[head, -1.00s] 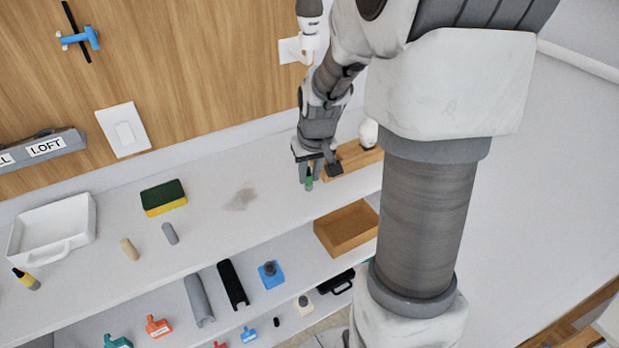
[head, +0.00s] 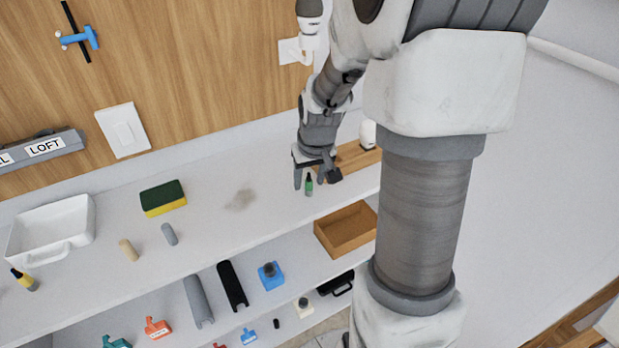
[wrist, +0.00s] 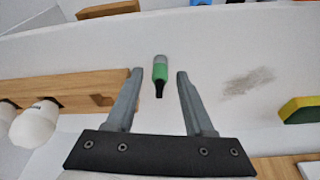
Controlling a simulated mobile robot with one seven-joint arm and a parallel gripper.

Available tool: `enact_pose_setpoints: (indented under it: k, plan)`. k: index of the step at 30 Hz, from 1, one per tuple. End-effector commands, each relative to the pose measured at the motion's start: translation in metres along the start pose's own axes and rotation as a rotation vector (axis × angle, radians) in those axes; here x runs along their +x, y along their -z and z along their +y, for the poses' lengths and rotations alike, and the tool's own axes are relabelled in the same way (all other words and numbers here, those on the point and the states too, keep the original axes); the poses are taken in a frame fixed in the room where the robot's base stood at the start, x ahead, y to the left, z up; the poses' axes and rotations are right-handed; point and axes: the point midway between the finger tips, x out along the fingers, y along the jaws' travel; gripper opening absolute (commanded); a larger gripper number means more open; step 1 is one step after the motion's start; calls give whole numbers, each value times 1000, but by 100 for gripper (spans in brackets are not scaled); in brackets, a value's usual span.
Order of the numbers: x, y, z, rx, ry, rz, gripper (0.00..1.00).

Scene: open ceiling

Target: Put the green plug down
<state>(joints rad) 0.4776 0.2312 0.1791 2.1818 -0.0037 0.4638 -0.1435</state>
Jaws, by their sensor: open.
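My gripper (head: 308,184) is open around the plug in the head view. In the wrist view my gripper (wrist: 158,76) has its two grey fingers spread wide, with nothing held.
A wooden block (head: 356,157) with white bulbs stands close beside my gripper. A yellow-green sponge (head: 163,198), two small cylinders and a white tray (head: 52,228) lie further left. The shelf by the grey stain is clear.

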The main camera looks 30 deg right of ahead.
Motion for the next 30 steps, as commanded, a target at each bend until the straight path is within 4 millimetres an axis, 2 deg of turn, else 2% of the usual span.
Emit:
enact_pose_setpoints:
  k: [5, 15, 18, 24, 30]
  plan:
    - [-19, 2, 0, 1, -2, 4, 53]
    - [-90, 2, 0, 0, -2, 5, 53]
    - [-106, 2, 0, 0, -1, 3, 53]
    - [-122, 1, 0, 0, 0, 2, 53]
    - [-123, 1, 0, 0, 0, 0, 53]
